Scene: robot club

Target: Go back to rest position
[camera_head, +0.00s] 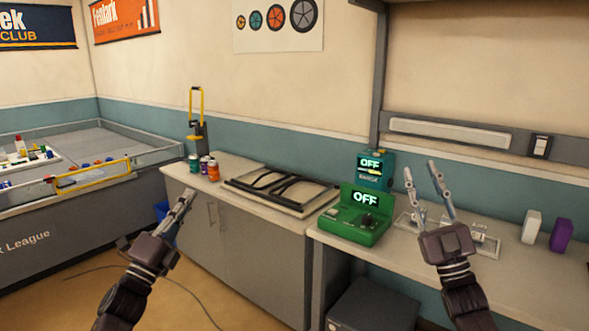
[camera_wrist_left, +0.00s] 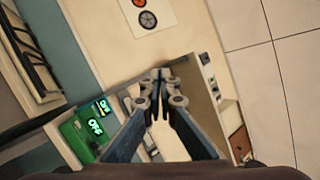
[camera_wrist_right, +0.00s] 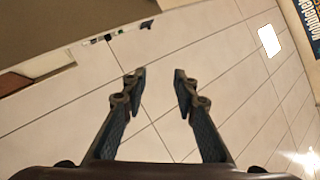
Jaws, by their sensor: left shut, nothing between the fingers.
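My left gripper (camera_head: 184,207) is raised in front of the cabinet in the head view, with its fingers together and nothing between them. Its closed fingertips also show in the left wrist view (camera_wrist_left: 160,80). My right gripper (camera_head: 420,178) is raised in front of the right-hand bench in the head view, with its fingers spread. In the right wrist view its fingertips (camera_wrist_right: 160,80) are apart, with only pale tiles behind them. Both grippers are empty and appear clear of the furniture.
A green device (camera_head: 354,218) reading OFF and a teal device (camera_head: 374,170) stand on the right bench. White and purple blocks (camera_head: 561,235) stand further right. A black frame (camera_head: 283,188), several small cans (camera_head: 204,166) and a yellow-handled tool (camera_head: 197,120) are on the cabinet. A fenced game table (camera_head: 120,155) is at left.

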